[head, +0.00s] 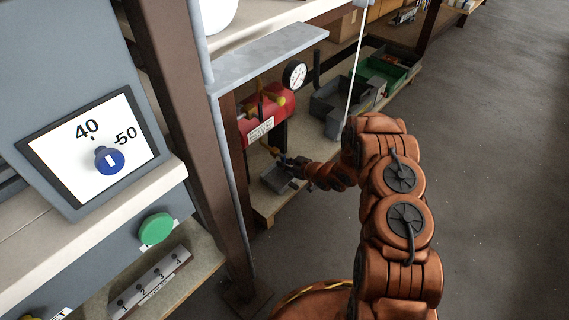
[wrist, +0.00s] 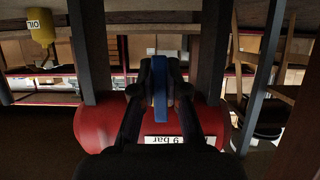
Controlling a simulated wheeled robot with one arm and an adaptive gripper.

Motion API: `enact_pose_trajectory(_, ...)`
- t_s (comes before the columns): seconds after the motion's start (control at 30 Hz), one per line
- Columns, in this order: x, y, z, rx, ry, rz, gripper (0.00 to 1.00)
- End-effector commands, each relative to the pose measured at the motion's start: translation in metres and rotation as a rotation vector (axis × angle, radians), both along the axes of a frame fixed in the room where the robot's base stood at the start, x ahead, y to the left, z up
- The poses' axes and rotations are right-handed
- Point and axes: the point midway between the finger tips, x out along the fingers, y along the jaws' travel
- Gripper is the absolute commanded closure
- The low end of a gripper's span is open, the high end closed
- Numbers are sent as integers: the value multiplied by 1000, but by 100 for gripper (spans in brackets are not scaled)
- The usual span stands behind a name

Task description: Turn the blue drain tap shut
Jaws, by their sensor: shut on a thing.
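The blue drain tap (wrist: 160,100) shows in the wrist view as a narrow upright blue bar in front of the red tank (wrist: 95,125). My gripper (wrist: 160,72) has its two dark fingers on either side of the blue bar, shut on it. In the head view the red tank (head: 279,107) sits under a grey shelf, and my gripper (head: 288,163) is just below it. The tap is mostly hidden there by my gripper and is very small.
A pressure gauge (head: 294,75) stands at the tank's upper right. A grey tray (head: 275,180) lies below it. Grey bins (head: 335,100) and a green bin (head: 381,73) stand behind. A brown post (head: 190,110) rises at the left. Open floor (head: 490,170) lies to the right.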

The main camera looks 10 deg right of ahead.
Motion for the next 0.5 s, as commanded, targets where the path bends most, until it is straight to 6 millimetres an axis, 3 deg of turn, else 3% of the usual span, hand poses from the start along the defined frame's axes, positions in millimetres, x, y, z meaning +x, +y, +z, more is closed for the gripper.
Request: enact_pose_trajectory(0.5,6,-8,1,-311,-224,0,100)
